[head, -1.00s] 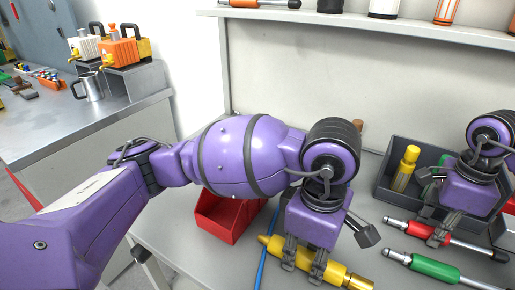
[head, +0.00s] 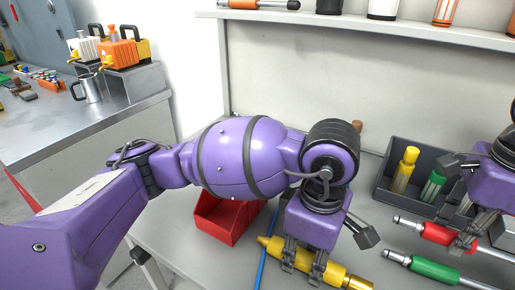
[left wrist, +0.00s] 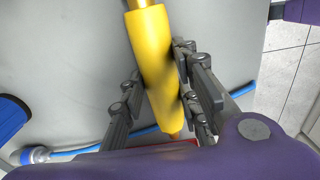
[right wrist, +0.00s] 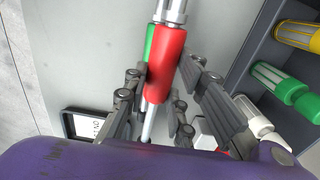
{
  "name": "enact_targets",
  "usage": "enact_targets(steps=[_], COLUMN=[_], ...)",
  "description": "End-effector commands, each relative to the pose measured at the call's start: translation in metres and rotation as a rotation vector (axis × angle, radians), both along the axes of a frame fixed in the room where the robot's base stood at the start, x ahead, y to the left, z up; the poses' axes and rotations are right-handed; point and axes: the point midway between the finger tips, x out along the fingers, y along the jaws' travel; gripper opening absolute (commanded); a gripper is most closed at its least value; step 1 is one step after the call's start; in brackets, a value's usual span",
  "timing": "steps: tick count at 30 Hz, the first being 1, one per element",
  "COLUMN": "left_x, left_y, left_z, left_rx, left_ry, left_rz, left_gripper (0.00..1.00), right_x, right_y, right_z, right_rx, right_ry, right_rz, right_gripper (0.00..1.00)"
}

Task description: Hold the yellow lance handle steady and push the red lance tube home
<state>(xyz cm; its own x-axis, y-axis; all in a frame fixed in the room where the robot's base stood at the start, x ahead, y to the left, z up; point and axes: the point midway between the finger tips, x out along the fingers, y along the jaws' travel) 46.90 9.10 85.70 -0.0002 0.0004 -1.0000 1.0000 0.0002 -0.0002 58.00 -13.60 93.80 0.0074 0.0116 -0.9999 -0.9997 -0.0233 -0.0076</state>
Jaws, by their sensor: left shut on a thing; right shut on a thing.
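The yellow lance handle (head: 335,273) lies near the bench's front edge in the head view. My left gripper (head: 303,262) is shut around it, and the left wrist view shows the yellow body (left wrist: 155,60) between the fingers. The red lance tube (head: 437,233), with a silver tip and a red grip, lies to the right of the handle, apart from it. My right gripper (head: 463,245) is shut on this tube. In the right wrist view the red grip (right wrist: 166,65) sits between the fingers. Part of the tube is hidden by the fingers.
A green lance tube (head: 435,268) lies just in front of the red one. A dark grey bin (head: 385,190) with yellow and green bottles stands behind. A red bin (head: 222,222) and a blue hose (head: 266,250) are left of the handle. Bench between handle and tubes is clear.

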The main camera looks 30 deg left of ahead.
Motion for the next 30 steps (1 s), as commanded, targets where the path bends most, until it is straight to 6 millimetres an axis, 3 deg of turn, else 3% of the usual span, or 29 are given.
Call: enact_targets(steps=[1,6,11,20,30], left_x=[0.001,0.001,0.001,0.001,0.001], left_y=[-0.001,-0.001,-0.001,-0.001,-0.001], left_z=[0.001,0.001,0.001,0.002,0.002], left_rx=[-0.001,-0.001,-0.001,-0.001,-0.001], left_ry=[-0.003,-0.003,-0.003,-0.004,-0.004], left_rz=[-0.001,-0.001,-0.001,-0.001,-0.001], left_gripper=[0.00,0.00,0.00,0.00,0.00], right_x=[-0.020,-0.073,-0.103,-0.111,-0.111], right_y=[-0.003,-0.009,-0.013,-0.012,-0.008], right_z=[-0.004,-0.013,-0.018,-0.033,-0.065], right_rx=[-0.001,-0.005,-0.010,-0.011,-0.011], right_ry=[-0.001,0.001,0.004,0.007,0.009], right_rz=[0.000,-0.015,-0.021,-0.025,-0.024], right_gripper=[0.00,0.00,0.00,0.00,0.00])
